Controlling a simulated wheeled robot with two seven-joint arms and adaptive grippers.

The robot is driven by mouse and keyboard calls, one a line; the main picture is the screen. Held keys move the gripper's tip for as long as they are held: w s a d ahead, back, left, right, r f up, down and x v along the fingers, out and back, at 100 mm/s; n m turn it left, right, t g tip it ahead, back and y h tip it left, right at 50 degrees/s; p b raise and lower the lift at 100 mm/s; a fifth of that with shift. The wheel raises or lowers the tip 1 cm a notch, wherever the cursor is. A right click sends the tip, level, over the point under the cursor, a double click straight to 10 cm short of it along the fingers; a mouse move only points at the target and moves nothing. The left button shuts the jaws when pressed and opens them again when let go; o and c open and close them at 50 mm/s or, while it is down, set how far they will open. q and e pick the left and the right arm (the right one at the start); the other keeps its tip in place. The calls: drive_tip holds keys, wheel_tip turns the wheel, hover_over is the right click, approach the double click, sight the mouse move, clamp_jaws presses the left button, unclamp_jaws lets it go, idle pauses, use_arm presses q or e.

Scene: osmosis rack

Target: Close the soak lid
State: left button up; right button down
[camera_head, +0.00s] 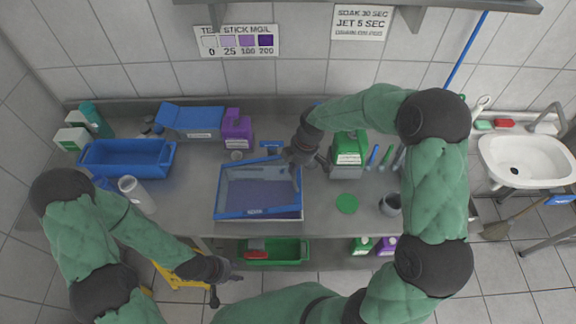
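The soak tub (222,192) stands on the steel bench in the middle of the head view. It has a blue rim, grey walls and a purplish floor or liquid. A blue-edged strip, which looks like part of its lid, runs along its far side; I cannot tell the lid's exact angle. My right gripper (297,168) is over the tub's far right corner, its fingers pointing down. Whether it touches the lid or rim is unclear. My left gripper (228,286) is in front of the bench, below the tub, with its fingers apart and empty.
A blue open bin (128,158), a white bottle (136,192) and a purple jug (236,130) are left of or behind the tub. A green crate (290,251) sits below.

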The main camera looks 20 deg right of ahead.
sight(298, 180)
drive_tip(key=d+f+b, duration=0.1)
drive_tip(key=f, duration=0.1)
drive_tip(key=d+f+b, duration=0.1)
drive_tip(key=f, duration=0.2)
drive_tip(key=d+f+b, duration=0.1)
drive_tip(key=f+b, duration=0.1)
drive_tip(key=f, duration=0.1)
drive_tip(key=shift+s+d+f, duration=0.15)
drive_tip(key=shift+s, duration=0.25)
use_arm(q)
wheel_tip(298, 180, down, 5)
use_arm(e)
drive_tip(key=r+p, duration=0.1)
drive_tip(key=r, duration=0.1)
drive_tip(key=a+r+p, duration=0.1)
drive_tip(key=r, duration=0.1)
drive_tip(key=shift+w+r+p, duration=0.15)
drive_tip(key=shift+p, duration=0.15)
use_arm(q)
drive_tip(key=r, duration=0.2)
drive_tip(key=d, duration=0.1)
drive_tip(key=shift+s+r, duration=0.25)
drive_tip(key=shift+r, duration=0.15)
use_arm(e)
drive_tip(key=s+d+r, duration=0.1)
drive_tip(key=d+r, duration=0.4)
drive_tip(key=r, duration=0.3)
drive_tip(key=shift+s+d, duration=0.25)
drive_tip(key=shift+s, duration=0.1)
